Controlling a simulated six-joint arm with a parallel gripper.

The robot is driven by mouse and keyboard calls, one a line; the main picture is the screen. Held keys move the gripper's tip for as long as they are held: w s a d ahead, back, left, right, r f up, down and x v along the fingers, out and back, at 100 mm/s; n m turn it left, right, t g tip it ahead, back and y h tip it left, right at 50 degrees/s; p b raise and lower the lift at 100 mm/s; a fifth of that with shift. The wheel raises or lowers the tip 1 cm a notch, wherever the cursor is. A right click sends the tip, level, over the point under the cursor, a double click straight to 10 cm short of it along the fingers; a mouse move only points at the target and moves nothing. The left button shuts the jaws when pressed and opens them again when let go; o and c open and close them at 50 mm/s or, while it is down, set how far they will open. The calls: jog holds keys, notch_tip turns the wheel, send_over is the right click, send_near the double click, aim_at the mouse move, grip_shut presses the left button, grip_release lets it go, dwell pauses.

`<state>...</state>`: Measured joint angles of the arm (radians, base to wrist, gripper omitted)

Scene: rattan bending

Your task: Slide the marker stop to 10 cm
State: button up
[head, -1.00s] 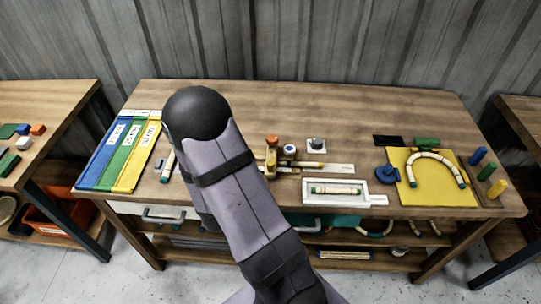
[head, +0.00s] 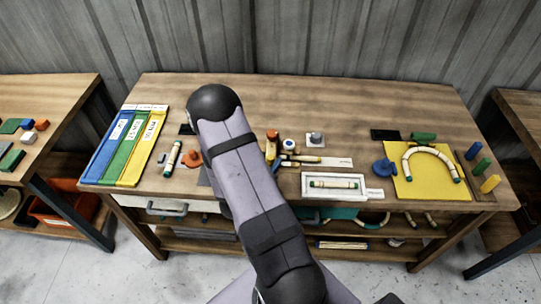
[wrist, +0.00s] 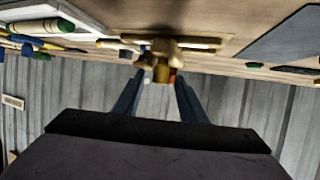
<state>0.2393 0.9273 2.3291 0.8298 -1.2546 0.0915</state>
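In the wrist view a brass-coloured block (wrist: 163,58), which looks like the marker stop, sits on a thin tan strip (wrist: 200,42). An orange-topped yellowish piece (head: 271,148) beside my arm in the head view looks like the same part. My gripper (wrist: 160,80) is open in the wrist view, with its two dark fingers apart on either side of the block's line. I cannot tell whether they touch it. My arm hides the gripper in the head view. A pale scale strip (head: 338,162) lies right of the block; its marks are too small to read.
A white tray (head: 306,192) with a rattan piece is near the front edge. A blue knob (head: 384,167) and yellow board (head: 435,188) with a bent rattan arch are right. Blue, green and yellow lanes (head: 128,148) are left. The table's back middle is clear.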

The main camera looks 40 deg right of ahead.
jog(key=shift+x, duration=1.05)
grip_shut()
jog(key=shift+w+a+b, duration=0.35)
jog(key=shift+w+a, duration=1.85)
jog(key=shift+w, duration=0.1)
grip_release()
jog(key=shift+w+a, duration=0.1)
jog(key=shift+a, duration=0.05)
